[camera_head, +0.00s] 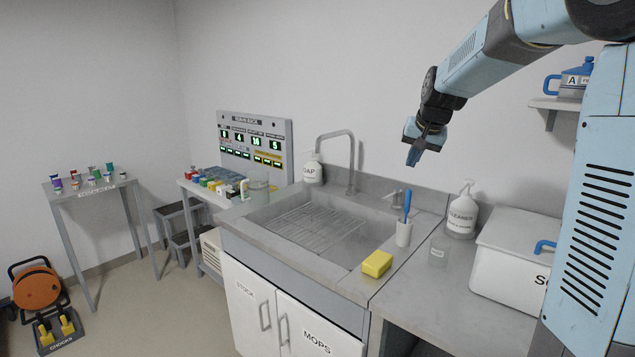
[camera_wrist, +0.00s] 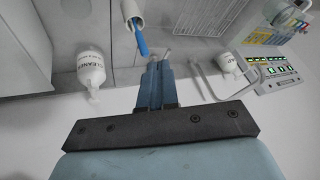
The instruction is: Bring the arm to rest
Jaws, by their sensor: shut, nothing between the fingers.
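My arm reaches in from the upper right in the head view, light blue with dark joints. My gripper (camera_head: 413,160) hangs in the air above the back right part of the sink, pointing down. Its fingers are together with nothing between them. In the wrist view the shut fingers of my gripper (camera_wrist: 157,68) show in the middle, apart from the blue-handled brush (camera_wrist: 141,42) seen beyond them. No object is held.
The sink (camera_head: 285,240) with its tap (camera_head: 350,150) is below. A cleaner bottle (camera_head: 462,212), yellow sponge (camera_head: 377,264), brush holder (camera_head: 404,234) and white box (camera_head: 500,270) stand on the counter. A shelf (camera_head: 550,103) holds a blue-lidded pot. The air left of my gripper is clear.

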